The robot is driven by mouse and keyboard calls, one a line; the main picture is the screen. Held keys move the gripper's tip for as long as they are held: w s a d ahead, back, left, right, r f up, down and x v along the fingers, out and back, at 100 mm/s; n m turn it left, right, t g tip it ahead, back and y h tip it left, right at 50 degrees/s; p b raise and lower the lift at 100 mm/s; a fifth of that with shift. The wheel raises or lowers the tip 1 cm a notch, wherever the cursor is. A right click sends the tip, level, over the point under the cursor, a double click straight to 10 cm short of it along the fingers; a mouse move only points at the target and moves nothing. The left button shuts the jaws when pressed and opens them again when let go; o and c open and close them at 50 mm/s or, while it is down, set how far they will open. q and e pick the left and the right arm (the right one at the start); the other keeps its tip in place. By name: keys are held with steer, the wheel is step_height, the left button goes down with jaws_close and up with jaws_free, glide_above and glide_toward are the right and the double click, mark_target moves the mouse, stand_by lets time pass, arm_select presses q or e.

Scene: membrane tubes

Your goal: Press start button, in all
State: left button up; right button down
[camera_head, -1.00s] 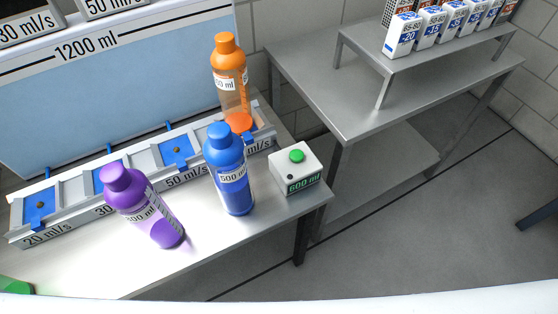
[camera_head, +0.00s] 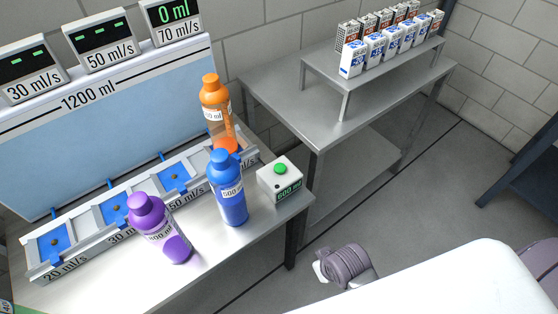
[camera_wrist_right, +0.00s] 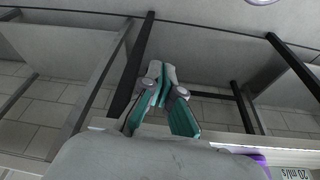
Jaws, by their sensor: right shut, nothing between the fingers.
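An orange bottle (camera_head: 212,90) stands at the back in the rack's right slot. A blue bottle (camera_head: 231,206) labelled 500 ml and a purple bottle (camera_head: 165,238) stand in front of the rack (camera_head: 66,267). My right gripper (camera_wrist_right: 161,76) is shut and empty in the right wrist view, with the table edge close below it. It is apart from the button. My left gripper is not in view.

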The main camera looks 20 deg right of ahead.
steer(key=w+a+r+t+y+p, duration=0.1)
steer(key=w+a+r+t+y, duration=0.1)
steer(key=w+a+r, duration=0.55)
steer(key=w+a+r+t+y+p, duration=0.15)
steer(key=w+r, duration=0.35)
steer(key=r, duration=0.6)
step_height(320, 180, up, 2)
steer(key=r+m+t, duration=0.1)
steer(key=m, duration=0.5)
glide_above(282, 168)
steer(key=shift+f, duration=0.25)
steer(key=shift+f, duration=0.1)
step_height(282, 168, down, 7)
steer(key=b, duration=0.7)
steer(key=shift+b, duration=0.35)
steer(key=shift+f, duration=0.8)
